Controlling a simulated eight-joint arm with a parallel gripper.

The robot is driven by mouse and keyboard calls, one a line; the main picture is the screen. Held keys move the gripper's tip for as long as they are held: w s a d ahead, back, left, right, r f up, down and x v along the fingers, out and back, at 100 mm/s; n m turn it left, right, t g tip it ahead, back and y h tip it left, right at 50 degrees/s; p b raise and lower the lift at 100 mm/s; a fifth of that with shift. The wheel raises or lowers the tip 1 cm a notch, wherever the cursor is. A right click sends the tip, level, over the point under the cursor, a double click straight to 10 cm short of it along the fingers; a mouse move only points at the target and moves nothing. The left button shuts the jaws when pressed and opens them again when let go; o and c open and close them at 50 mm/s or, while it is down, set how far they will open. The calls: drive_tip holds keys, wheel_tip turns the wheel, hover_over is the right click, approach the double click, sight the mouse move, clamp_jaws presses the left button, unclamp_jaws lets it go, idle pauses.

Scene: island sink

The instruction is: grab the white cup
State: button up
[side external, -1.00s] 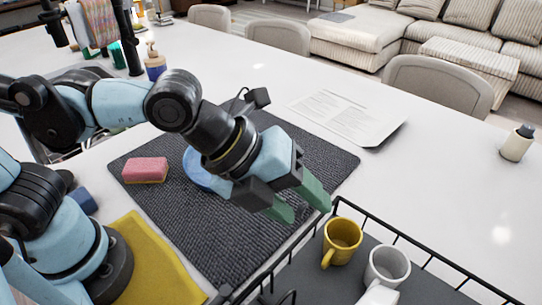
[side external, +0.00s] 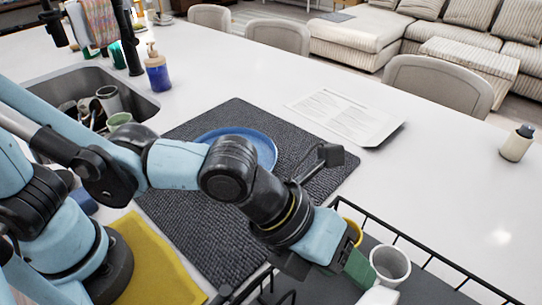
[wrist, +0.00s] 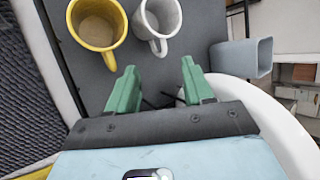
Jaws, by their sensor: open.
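The white cup (side external: 391,264) stands upright in the dish rack at the lower right of the side view. In the wrist view the white cup (wrist: 161,20) is at the top middle, ahead of my fingertips, with its handle pointing toward my gripper. My gripper (wrist: 158,75) is open, with green fingers apart and nothing between them. In the side view my gripper (side external: 357,273) is just left of the white cup and partly hides the yellow cup (side external: 351,230). The yellow cup also shows in the wrist view (wrist: 97,46), left of the white cup.
The black wire dish rack (side external: 425,258) surrounds the cups. A grey square container (wrist: 243,57) is right of the cups. A blue plate (side external: 262,146) lies on the dark drying mat (side external: 190,210). A sink (side external: 55,87) holds several dishes. The counter's right side is mostly clear.

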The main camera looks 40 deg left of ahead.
sight(379, 278)
drive_tip(key=shift+x, duration=3)
drive_tip(key=shift+w, duration=0.15)
drive_tip(key=shift+c, duration=0.3)
clamp_jaws()
drive_tip(key=shift+r, duration=0.1)
